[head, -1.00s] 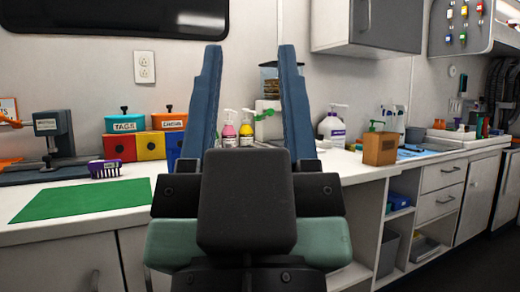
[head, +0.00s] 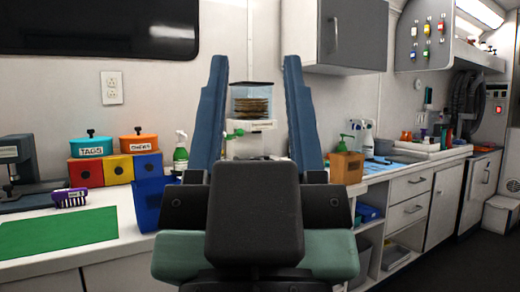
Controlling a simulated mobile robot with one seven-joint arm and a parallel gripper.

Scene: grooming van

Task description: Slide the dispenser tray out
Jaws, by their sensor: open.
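My gripper (head: 255,62) is raised in front of the camera with its two blue fingers wide apart and nothing between them. Beyond it, seen through the gap between the fingers, a dispenser (head: 250,124) stands at the back of the counter against the wall. It has a clear hopper (head: 252,92) of brown pieces on a white body. A green part (head: 238,133) shows at its left front; I cannot tell whether it is the tray's handle. The dispenser's lower part and any tray are mostly hidden behind my gripper.
The white counter (head: 112,248) runs across the view. Left are a green mat (head: 58,232), purple brush (head: 70,198), coloured bins (head: 103,170) and a blue bin (head: 150,203). A cabinet (head: 345,35) hangs upper right.

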